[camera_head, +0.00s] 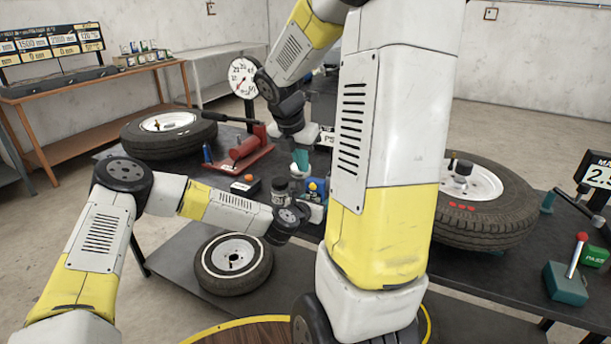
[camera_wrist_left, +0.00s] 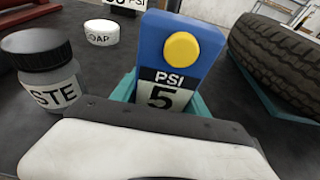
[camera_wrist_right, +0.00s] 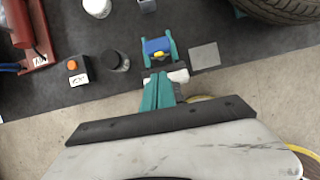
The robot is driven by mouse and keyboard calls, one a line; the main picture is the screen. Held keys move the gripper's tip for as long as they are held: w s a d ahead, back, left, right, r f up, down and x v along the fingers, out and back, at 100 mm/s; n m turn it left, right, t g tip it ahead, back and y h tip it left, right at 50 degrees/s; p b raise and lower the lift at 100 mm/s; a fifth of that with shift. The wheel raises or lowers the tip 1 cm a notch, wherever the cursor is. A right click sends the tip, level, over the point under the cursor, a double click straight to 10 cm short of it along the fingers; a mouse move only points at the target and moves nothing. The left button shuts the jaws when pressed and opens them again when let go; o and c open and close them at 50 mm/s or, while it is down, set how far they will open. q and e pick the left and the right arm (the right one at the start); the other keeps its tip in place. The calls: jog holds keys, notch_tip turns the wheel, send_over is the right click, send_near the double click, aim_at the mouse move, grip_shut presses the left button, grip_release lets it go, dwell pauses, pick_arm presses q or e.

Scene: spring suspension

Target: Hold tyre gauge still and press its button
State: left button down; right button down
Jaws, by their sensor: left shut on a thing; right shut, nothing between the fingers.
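The tyre gauge is a blue block with a round yellow button and a "PSI 5" display, upright in the left wrist view (camera_wrist_left: 182,85). My left gripper (camera_wrist_left: 163,92) is shut on it, with teal fingers on both sides. My right gripper (camera_head: 301,165) is shut and empty above the gauge in the head view. In the right wrist view its closed teal fingertips (camera_wrist_right: 160,76) appear just below the gauge. They look apart from the button.
A dark jar labelled "STE" (camera_wrist_left: 42,70) and a white soap tin (camera_wrist_left: 102,32) stand beside the gauge. A black box with an orange button (camera_wrist_right: 76,71) and a red jack (camera_head: 244,150) are left. A tyre (camera_head: 486,205) lies right.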

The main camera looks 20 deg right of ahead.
jog(key=x, duration=0.9)
jog(key=shift+f, duration=0.15)
jog(key=shift+w+d, duration=0.6)
jog(key=shift+d, duration=0.2)
pick_arm(q)
jog(key=shift+f, duration=0.1)
pick_arm(e)
send_near(312, 184)
jog(key=shift+v, duration=0.75)
jog(key=shift+a, duration=0.15)
